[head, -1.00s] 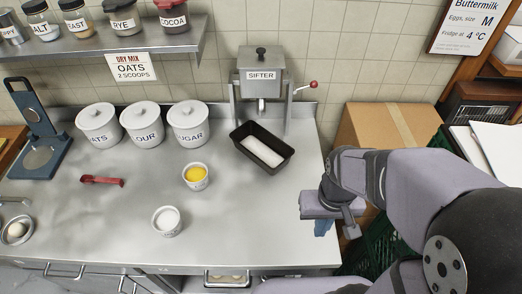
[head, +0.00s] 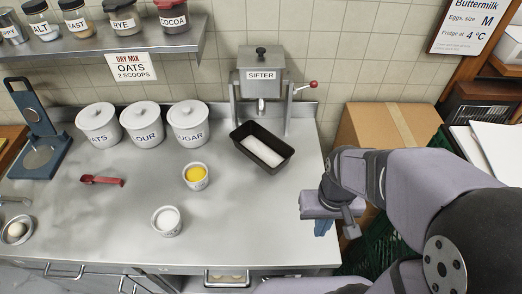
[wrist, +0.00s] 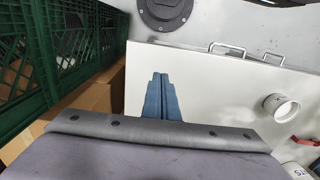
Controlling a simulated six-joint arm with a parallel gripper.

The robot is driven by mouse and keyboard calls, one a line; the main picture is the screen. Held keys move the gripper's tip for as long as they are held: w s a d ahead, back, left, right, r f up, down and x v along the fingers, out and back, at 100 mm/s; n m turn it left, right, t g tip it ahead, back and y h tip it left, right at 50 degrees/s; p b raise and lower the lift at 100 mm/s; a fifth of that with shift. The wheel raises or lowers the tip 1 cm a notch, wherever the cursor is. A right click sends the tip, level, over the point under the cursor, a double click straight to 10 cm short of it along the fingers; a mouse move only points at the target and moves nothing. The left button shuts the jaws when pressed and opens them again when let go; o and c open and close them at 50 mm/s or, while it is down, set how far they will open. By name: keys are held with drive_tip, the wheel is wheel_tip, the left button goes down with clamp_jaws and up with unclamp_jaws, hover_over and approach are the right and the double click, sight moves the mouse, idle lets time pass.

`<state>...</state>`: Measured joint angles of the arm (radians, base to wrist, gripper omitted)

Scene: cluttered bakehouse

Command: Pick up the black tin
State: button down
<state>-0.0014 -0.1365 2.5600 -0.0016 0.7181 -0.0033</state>
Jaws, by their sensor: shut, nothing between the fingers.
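The black tin (head: 250,157) is a long rectangular loaf tin on the steel counter, in front of the sifter. Something white lies inside it. It sits at an angle, its long sides running from upper left to lower right. The tin is not seen in the wrist view. My gripper (head: 322,228) is at the counter's right edge, to the right of and nearer than the tin, and apart from it. In the wrist view its blue fingers (wrist: 160,78) are together with nothing between them.
The sifter (head: 261,75) stands close behind the tin. A ramekin with yellow contents (head: 196,177) is left of the tin; one with white contents (head: 166,221) is nearer. Lidded canisters (head: 143,125) stand further left. A cardboard box (head: 375,125) is right. The front-right counter is clear.

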drive_tip(key=c, duration=1.9)
unclamp_jaws()
drive_tip(key=shift+c, duration=0.2)
drive_tip(key=n+t+y+b, duration=0.3)
drive_tip(key=n+b, duration=0.6)
drive_tip(key=b, duration=1.6)
approach(251, 152)
drive_tip(key=shift+t+h, duration=0.4)
drive_tip(key=shift+t, duration=0.3)
drive_tip(key=f, duration=0.1)
drive_tip(key=a+f, duration=0.1)
drive_tip(key=f, duration=0.3)
drive_tip(key=shift+w+a+f, duration=0.15)
drive_tip(key=shift+a, duration=0.25)
drive_tip(key=shift+w+p+x, duration=0.15)
drive_tip(key=shift+p+x, duration=0.35)
drive_tip(key=shift+x, duration=1.3)
drive_tip(key=shift+w+p+x, duration=0.15)
drive_tip(key=shift+p+x, duration=0.3)
drive_tip(key=shift+x, duration=1.4)
